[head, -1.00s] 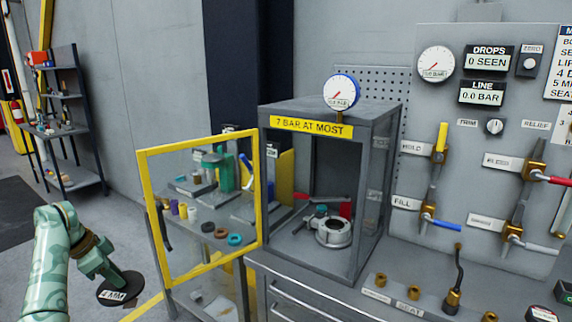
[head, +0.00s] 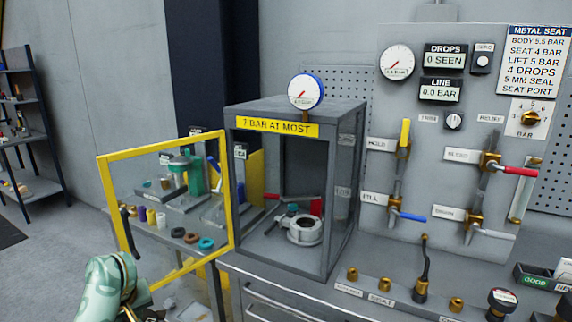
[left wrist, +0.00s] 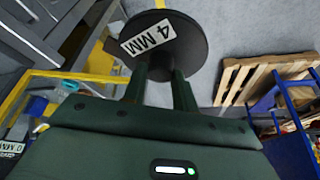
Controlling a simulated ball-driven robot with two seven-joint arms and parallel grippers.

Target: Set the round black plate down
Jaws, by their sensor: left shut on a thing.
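The round black plate (left wrist: 192,38) shows in the left wrist view with a white "4 MM" label on its face. My left gripper (left wrist: 160,76) is shut on it, with its two dark fingers reaching to the plate's lower side. The plate is held up in the air, tilted to the camera. In the head view only my left arm shows at the lower left; the plate and the fingertips are out of that picture. My right gripper is in neither view.
A yellow-framed door (head: 165,262) stands open beside the grey test cabinet (head: 340,200). A metal ring-shaped part (head: 304,230) sits inside the cabinet. The grey bench (head: 262,272) holds brass fittings. A wooden pallet (left wrist: 262,75) and blue rails (left wrist: 285,125) show in the wrist view.

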